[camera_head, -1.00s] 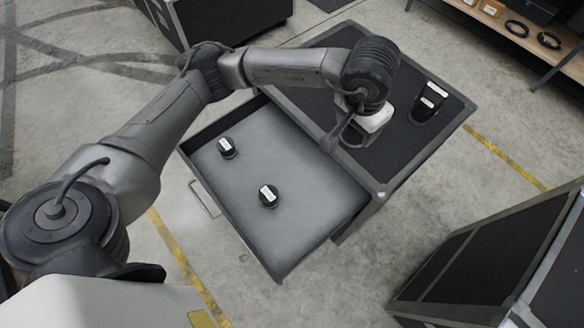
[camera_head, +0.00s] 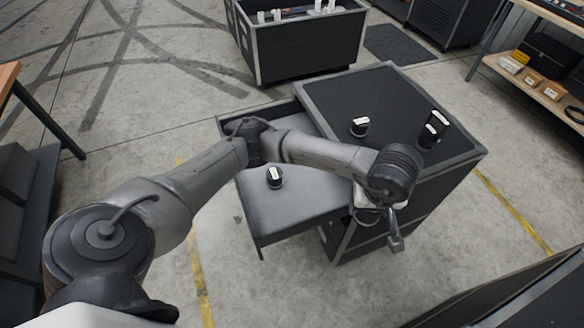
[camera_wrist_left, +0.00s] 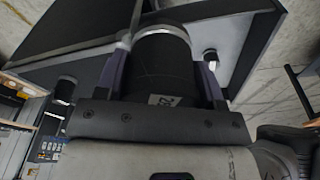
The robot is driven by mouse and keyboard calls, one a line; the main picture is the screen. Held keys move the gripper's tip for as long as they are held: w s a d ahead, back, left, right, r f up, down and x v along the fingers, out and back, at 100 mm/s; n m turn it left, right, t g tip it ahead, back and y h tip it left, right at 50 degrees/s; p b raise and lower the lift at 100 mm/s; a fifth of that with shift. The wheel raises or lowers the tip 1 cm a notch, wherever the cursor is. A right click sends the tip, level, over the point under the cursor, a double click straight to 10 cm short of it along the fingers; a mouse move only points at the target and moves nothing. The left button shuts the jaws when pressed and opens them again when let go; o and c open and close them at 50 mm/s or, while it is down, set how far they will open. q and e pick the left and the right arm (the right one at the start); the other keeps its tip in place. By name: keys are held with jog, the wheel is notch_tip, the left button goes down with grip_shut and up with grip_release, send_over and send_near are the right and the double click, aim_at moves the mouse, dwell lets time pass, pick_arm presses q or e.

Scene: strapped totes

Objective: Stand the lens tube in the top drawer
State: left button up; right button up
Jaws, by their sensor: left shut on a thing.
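My left gripper (camera_wrist_left: 162,68) is shut on a thick dark tube, the lens tube (camera_wrist_left: 166,80), with a pale band round its far end and a small white label. In the head view my left wrist hangs over the near edge of the cabinet (camera_head: 330,88), at the right end of the open drawer (camera_head: 318,188); it hides the fingers and most of the held tube. A dark round piece with a white top (camera_head: 275,178) stands in the drawer. My arm covers the drawer's middle. My right gripper is in no view.
A dark piece with a white top (camera_head: 360,126) and two more close together (camera_head: 433,130) stand on the cabinet top. A dark bin (camera_head: 300,48) stands behind, a shelf (camera_head: 530,78) at the upper right, another case (camera_head: 510,300) at the lower right.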

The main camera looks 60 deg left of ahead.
pick_arm(q)
jog(key=s+a+f+m+h+b, duration=0.1)
jog(key=s+a+f+m+h, duration=0.1)
jog(key=s+a+f+m, duration=0.85)
jog(key=s+a+f+m+h, duration=0.1)
jog(key=s+a+f+m, duration=0.35)
jog(key=m, duration=1.15)
jog(key=b, duration=0.2)
send_over(291, 211)
jog(key=shift+g, duration=0.3)
jog(key=f, duration=0.8)
jog(key=shift+a+f, duration=0.25)
jog(key=shift+f, duration=0.05)
jog(key=shift+s+f+b, duration=0.1)
jog(key=shift+f+b, duration=0.25)
jog(key=shift+f, duration=1.6)
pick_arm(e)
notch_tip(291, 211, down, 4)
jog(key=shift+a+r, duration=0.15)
pick_arm(q)
jog(key=shift+f, duration=0.1)
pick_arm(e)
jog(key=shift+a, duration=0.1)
